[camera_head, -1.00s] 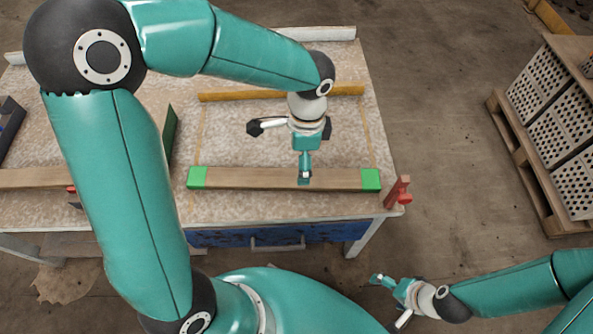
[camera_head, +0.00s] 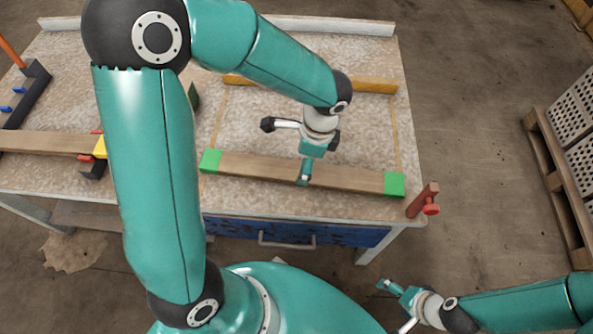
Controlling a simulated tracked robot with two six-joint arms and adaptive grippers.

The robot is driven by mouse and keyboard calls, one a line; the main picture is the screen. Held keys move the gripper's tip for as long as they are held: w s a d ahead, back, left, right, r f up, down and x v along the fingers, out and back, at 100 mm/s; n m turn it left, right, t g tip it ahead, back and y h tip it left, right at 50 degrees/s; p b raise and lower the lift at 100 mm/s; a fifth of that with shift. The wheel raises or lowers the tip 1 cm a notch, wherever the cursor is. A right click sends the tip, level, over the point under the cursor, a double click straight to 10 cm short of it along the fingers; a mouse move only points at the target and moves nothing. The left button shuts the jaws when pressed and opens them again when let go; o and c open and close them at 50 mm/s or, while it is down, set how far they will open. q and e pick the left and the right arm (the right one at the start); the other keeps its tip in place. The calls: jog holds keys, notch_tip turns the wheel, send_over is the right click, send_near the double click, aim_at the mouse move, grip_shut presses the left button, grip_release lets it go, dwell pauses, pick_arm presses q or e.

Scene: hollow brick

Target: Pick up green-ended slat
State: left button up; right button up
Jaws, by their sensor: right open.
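The green-ended slat (camera_head: 345,176) is a long wooden bar with a bright green block at each end. It lies near the front of the worktable (camera_head: 270,200), slightly askew to the picture. My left gripper (camera_head: 304,172) points down at the slat's middle, with one teal finger in front of the wood. The other finger is hidden, so I cannot tell whether it grips the slat. My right gripper (camera_head: 397,306) is open and empty, low at the right, off the table's front.
A red clamp (camera_head: 423,200) stands at the front right corner, close to the slat's right end. Another wooden bar (camera_head: 45,142) with a yellow end lies at the left. An orange-yellow strip (camera_head: 372,86) lies behind. A pallet (camera_head: 557,185) with bricks stands at the far right.

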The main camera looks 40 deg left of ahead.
pick_arm(q)
jog(key=f, duration=0.2)
jog(key=a+f+b, duration=0.1)
jog(key=f, duration=0.2)
jog(key=shift+s, duration=0.1)
jog(key=shift+r, duration=0.1)
jog(key=c, duration=1.5)
jog(key=shift+c, duration=0.2)
